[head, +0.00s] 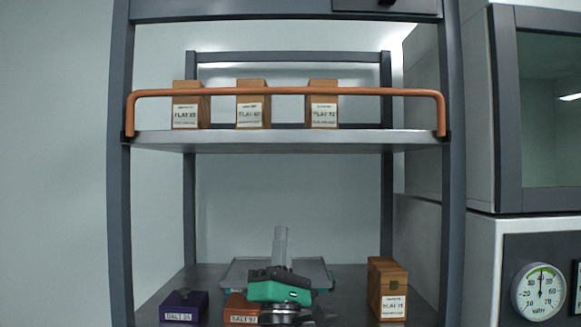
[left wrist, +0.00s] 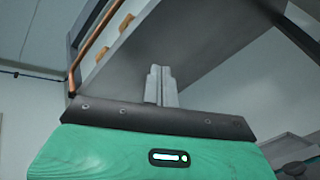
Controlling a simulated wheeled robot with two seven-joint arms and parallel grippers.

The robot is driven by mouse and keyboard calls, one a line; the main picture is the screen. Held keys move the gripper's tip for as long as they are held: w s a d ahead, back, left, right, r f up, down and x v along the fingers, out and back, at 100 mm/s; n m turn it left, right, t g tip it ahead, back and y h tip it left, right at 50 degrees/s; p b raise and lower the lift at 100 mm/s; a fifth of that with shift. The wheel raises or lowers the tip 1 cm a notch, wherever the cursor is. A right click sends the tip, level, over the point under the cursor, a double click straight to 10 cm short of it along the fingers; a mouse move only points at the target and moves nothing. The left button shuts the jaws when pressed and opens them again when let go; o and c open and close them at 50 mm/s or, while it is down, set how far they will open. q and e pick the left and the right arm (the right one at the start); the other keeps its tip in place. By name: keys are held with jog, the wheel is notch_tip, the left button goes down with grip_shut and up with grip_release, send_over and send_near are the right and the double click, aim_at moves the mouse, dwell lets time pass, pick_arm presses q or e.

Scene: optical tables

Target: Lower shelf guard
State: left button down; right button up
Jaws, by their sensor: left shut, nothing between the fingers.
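The shelf guard is an orange bar (head: 220,92) with bent ends. It spans the front of the upper shelf (head: 290,137), raised above the board and in front of the boxes there. Part of the bar (left wrist: 93,42) shows at upper left in the left wrist view. My left gripper (head: 280,232) is at the bottom middle of the head view, pointing up, well below the shelf and apart from the guard. Its fingers (left wrist: 161,72) are together and empty in the left wrist view, with the shelf's underside (left wrist: 190,40) beyond. My right gripper is out of view.
Three labelled wooden boxes (head: 252,104) stand on the upper shelf. Below are a purple box (head: 184,306), a grey tray (head: 318,270) behind my gripper, and a wooden box (head: 388,288). Dark posts (head: 120,200) flank the shelves. A cabinet and a dial gauge (head: 539,290) are at right.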

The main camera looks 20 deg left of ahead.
pick_arm(q)
jog(key=s+d+r+n+g, duration=0.1)
jog(key=r+n+g, duration=0.1)
jog(key=r+n, duration=0.3)
jog(key=s+d+r+n+g+h, duration=0.1)
jog(key=r+n, duration=0.5)
jog(key=r, duration=0.7)
jog(key=shift+s+d+r+g, duration=0.3)
jog(key=shift+s+g, duration=0.1)
jog(key=shift+s, duration=0.3)
jog(key=p+x, duration=0.5)
jog(key=x, duration=0.5)
jog(key=shift+t+b, duration=0.5)
jog(key=shift+t, duration=0.1)
